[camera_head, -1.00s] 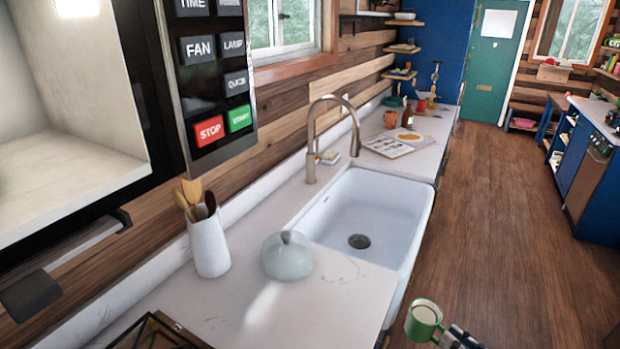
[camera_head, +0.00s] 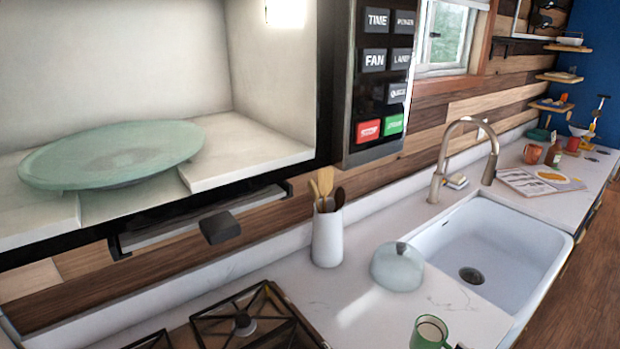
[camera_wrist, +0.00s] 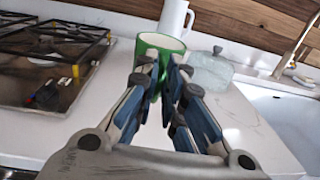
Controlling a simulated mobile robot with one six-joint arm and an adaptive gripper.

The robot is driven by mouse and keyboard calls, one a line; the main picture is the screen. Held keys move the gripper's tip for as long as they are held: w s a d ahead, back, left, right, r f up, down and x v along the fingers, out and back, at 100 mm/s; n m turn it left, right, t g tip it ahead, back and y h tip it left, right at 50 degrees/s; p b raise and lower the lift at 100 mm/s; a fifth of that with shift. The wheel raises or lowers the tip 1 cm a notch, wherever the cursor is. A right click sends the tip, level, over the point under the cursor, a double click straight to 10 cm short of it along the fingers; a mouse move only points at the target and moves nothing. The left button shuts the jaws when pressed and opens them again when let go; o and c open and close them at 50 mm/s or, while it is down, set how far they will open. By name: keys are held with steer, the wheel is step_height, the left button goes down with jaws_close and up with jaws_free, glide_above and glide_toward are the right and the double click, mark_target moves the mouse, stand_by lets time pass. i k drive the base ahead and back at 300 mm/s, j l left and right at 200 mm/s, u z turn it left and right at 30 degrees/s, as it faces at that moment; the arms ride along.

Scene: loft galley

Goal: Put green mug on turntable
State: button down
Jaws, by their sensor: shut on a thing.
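The green mug (camera_head: 429,333) shows at the bottom edge of the head view, in front of the counter. In the wrist view the green mug (camera_wrist: 158,58), with a pale inside, is between the fingers of my gripper (camera_wrist: 165,72), which is shut on it. In the head view my gripper is mostly cut off below the mug. The turntable (camera_head: 112,156) is a pale green glass disc inside the open microwave at the upper left. It is bare and lies far to the left of the mug and higher.
The microwave's floor (camera_head: 245,150) is free right of the turntable. A handle (camera_head: 218,227) juts out below it. Stove grates (camera_head: 245,325), a white utensil crock (camera_head: 327,235) and a pale domed lidded dish (camera_head: 397,267) stand below. The sink (camera_head: 490,255) is at right.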

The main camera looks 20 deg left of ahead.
mark_target(127, 149)
steer(key=u, duration=2.05)
steer(key=k+u, duration=0.25)
steer(key=k, duration=0.25)
